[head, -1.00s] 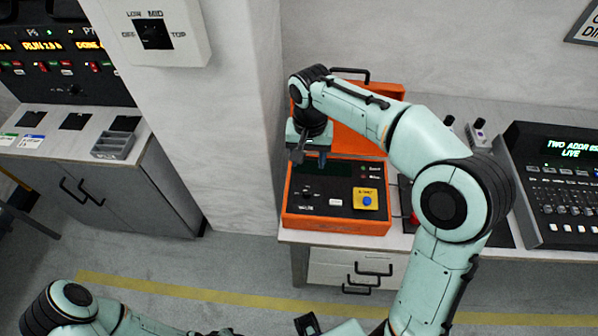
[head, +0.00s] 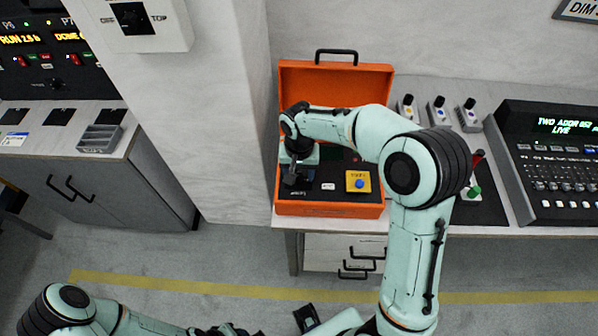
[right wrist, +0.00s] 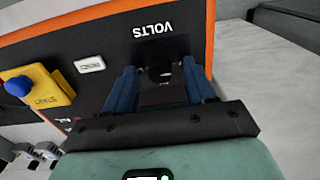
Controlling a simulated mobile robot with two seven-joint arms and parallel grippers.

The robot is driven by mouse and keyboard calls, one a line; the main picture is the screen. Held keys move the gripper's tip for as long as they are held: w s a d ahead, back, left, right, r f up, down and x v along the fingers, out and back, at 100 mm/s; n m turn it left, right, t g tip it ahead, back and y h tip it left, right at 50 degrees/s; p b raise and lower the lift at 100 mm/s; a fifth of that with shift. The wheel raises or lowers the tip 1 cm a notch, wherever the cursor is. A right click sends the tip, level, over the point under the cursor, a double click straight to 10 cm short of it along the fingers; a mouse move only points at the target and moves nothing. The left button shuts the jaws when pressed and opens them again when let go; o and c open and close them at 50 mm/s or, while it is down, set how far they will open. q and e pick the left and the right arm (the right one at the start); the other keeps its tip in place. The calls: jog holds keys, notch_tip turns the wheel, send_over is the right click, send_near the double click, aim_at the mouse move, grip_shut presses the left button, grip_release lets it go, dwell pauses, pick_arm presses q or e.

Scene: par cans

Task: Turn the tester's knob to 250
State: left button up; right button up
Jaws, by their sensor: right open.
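The tester is an orange case (head: 330,209) with its lid (head: 330,84) raised, on the bench. Its dark panel carries a yellow START block (head: 358,181) with a blue button, also in the right wrist view (right wrist: 40,92). My right gripper (head: 296,184) points down over the panel's left part and hides the knob in the head view. In the right wrist view the dark round knob (right wrist: 160,73) sits between the open blue fingers (right wrist: 160,88), beside the word VOLTS. Its pointer and scale numbers are not readable. My left arm shows at bottom left; its gripper is unclear at the bottom edge.
Several small switch boxes (head: 437,110) stand right of the case. A lighting console (head: 550,165) is at far right. A green button (head: 474,192) is near my right elbow. A wall column (head: 215,110) stands close on the left.

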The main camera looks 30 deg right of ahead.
grip_shut()
jog(key=shift+m, duration=0.3)
jog(key=m, duration=0.3)
jog(key=shift+m+b, duration=0.3)
jog(key=m, duration=0.4)
jog(key=shift+r+m, duration=0.1)
jog(key=shift+m, duration=0.2)
jog(key=m, duration=0.4)
jog(key=shift+m, duration=0.3)
jog(key=shift+m+p, duration=0.6)
jog(key=shift+m, duration=1.5)
